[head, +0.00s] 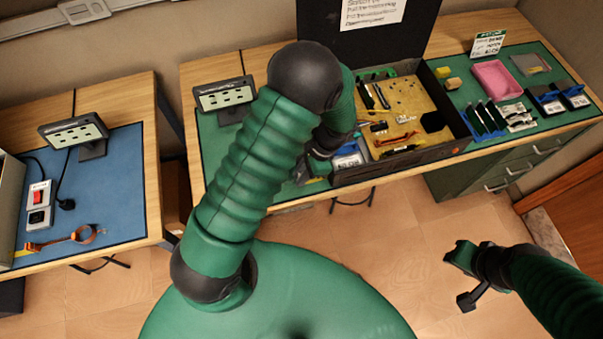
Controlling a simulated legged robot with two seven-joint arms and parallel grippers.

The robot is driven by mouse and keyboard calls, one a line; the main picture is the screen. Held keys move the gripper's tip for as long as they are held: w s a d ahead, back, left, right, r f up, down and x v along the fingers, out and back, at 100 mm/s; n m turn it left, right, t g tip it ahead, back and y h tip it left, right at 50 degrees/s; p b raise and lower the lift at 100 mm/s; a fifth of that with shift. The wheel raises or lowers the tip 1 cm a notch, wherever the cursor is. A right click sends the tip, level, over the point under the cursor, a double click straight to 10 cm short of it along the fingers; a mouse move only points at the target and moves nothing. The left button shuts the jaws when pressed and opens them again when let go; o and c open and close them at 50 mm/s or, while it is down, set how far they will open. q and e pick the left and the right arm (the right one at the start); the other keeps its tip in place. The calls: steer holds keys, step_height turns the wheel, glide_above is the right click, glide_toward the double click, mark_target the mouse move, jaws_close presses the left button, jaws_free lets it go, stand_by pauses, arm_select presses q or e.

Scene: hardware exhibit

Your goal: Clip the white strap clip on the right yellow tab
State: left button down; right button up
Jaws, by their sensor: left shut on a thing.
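My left gripper (318,160) is low at the front left of an open black case (405,160), largely hidden by my own arm. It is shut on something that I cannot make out. The case has a yellowish panel (425,95) carrying small dark parts and an orange piece (396,140). I cannot pick out the white strap clip or the right yellow tab for sure. My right gripper (459,278) hangs over the floor at the lower right, its fingers apart and empty, away from the benches.
The right bench has a green mat (535,85) with a pink tray (497,80), upright dark boards (485,118) and a sign (488,43). The left bench has a blue mat (112,195), an orange strap (70,240) and a red-switch box (38,205). Floor between is clear.

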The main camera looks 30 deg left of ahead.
arm_select(q)
steer(key=shift+f+b, duration=0.3)
steer(key=shift+f, duration=0.25)
steer(key=c, duration=1.3)
jaws_free()
steer(key=shift+o, duration=0.6)
steer(key=shift+o, duration=1.3)
steer(key=shift+r+p, duration=0.65)
steer(key=shift+p, duration=0.1)
step_height(320, 180, up, 6)
steer(key=p, duration=0.6)
